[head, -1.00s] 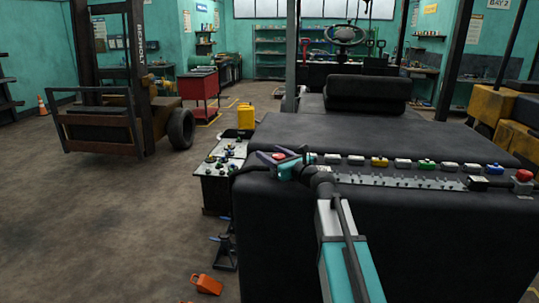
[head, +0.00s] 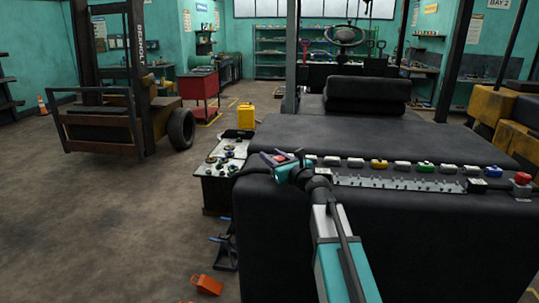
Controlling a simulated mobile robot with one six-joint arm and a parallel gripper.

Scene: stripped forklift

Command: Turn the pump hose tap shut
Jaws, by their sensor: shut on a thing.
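My gripper (head: 276,160) is over the left end of the long dark block, at the left end of a row of coloured parts. I cannot tell from this view whether this red part is the pump hose tap. No other tap on a hose can be made out clearly.
A row of coloured parts and a toothed grey strip (head: 400,182) run along the dark block (head: 400,235), ending at a red button (head: 523,178). A low bench (head: 217,188) with small fittings stands left. A yellow can (head: 246,115) is behind it. Open floor lies left.

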